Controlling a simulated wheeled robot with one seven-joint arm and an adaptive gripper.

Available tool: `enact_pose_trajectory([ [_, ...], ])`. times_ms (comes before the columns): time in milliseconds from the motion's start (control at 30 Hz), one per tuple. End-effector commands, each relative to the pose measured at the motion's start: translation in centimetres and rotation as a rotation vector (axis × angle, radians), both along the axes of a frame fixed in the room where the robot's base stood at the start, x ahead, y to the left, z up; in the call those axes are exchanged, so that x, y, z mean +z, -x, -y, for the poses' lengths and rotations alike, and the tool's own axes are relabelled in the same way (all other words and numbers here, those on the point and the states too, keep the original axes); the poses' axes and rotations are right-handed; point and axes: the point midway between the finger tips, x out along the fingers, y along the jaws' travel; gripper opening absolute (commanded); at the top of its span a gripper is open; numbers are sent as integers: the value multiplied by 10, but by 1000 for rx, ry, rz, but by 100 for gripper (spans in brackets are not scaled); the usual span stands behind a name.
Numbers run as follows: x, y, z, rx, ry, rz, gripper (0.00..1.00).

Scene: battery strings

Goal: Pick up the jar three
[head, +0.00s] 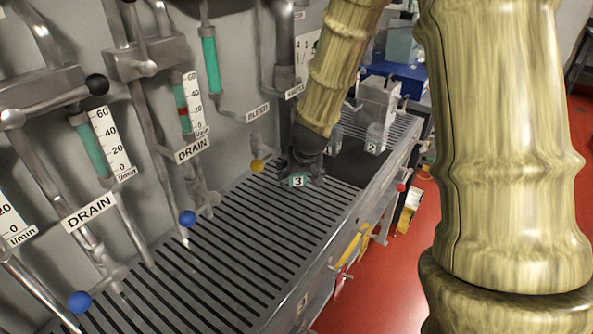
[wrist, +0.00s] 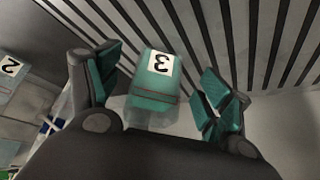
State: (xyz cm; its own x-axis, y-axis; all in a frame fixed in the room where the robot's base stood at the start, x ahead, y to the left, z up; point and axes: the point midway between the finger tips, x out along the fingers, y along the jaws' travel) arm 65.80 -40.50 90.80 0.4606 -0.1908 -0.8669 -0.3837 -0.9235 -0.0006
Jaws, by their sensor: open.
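Jar three (wrist: 154,85) is a small teal jar with a white label marked 3. In the wrist view it lies between the two teal-padded fingers of my gripper (wrist: 160,92), with a visible gap on each side. In the head view my gripper (head: 302,172) is low over the slatted bench, and the label of jar three (head: 298,182) shows at its fingers. My gripper is open. Part of the jar is hidden behind the gripper in the head view.
The slatted bench (head: 215,260) carries a clear jar labelled 2 (head: 375,140) behind my gripper; it also shows in the wrist view (wrist: 12,72). A grey panel with pipes, gauges and a DRAIN label (head: 193,149) rises at left. Bare slats lie in front.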

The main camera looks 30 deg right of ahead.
Motion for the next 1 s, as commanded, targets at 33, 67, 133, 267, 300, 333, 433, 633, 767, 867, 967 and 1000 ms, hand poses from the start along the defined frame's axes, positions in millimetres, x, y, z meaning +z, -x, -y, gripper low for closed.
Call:
enact_pose_trajectory([
  [33,0,-5,2,0,1,0,79],
  [67,0,-8,4,0,1,-1,79],
  [133,1,-18,8,0,1,-1,79],
  [267,1,-36,15,1,1,-2,79],
  [300,1,-41,17,0,1,-1,79],
  [333,-2,-42,18,-1,-1,-2,79],
  [433,-8,-44,18,1,-1,-2,79],
  [633,-11,-46,19,1,0,0,79],
  [767,-11,-46,19,1,0,0,77],
  [867,-11,-45,19,1,0,0,59],
  [967,-11,-45,19,1,0,0,40],
  [1000,-11,-45,19,1,0,0,33],
])
